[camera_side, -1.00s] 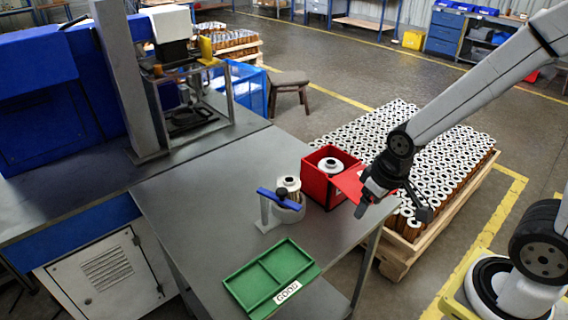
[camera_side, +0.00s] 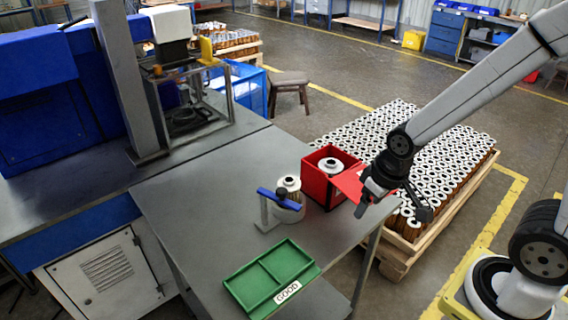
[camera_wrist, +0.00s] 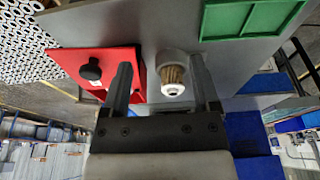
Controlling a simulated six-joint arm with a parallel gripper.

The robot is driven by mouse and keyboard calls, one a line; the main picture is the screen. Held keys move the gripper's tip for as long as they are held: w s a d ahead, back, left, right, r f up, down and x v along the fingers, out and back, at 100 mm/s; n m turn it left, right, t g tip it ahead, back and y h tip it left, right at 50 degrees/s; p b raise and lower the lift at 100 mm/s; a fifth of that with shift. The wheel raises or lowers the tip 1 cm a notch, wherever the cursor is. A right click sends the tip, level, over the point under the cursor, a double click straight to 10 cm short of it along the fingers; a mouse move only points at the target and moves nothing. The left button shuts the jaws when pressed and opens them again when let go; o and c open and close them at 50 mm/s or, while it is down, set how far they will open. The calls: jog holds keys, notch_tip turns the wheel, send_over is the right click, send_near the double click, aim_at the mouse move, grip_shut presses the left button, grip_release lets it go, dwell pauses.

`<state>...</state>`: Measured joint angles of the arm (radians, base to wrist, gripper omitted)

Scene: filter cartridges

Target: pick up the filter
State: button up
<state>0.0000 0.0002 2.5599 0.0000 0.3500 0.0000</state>
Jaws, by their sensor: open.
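A filter (camera_side: 289,186) with a white end cap and brownish pleats stands upright in a pale ring-shaped holder with a blue bar (camera_side: 268,194) on the table. It also shows in the wrist view (camera_wrist: 174,76), between and beyond my fingers. A second filter (camera_side: 330,165) sits in a red open box (camera_side: 318,188) just right of the holder. My gripper (camera_side: 372,198) hangs right of the red box, apart from the holder.
A green divided tray (camera_side: 247,290) marked GOOD lies at the table's front. A pallet of many filters (camera_side: 440,150) stands on the floor behind my gripper. A machine with a metal frame (camera_side: 190,115) stands at the left. The table's middle (camera_side: 195,210) is clear.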

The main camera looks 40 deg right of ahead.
dwell(0.4)
jog(key=o, duration=0.3)
jog(key=shift+w, duration=0.1)
jog(key=n+g, duration=0.2)
jog(key=n, duration=1.5)
send_over(290, 178)
jog(key=s, duration=0.1)
notch_tip(290, 178, down, 3)
jog(key=shift+a+f, duration=0.1)
jog(key=shift+w+f+n+g, duration=0.25)
jog(key=shift+w+n, duration=0.2)
jog(key=shift+n, duration=0.25)
jog(key=shift+f, duration=3.8)
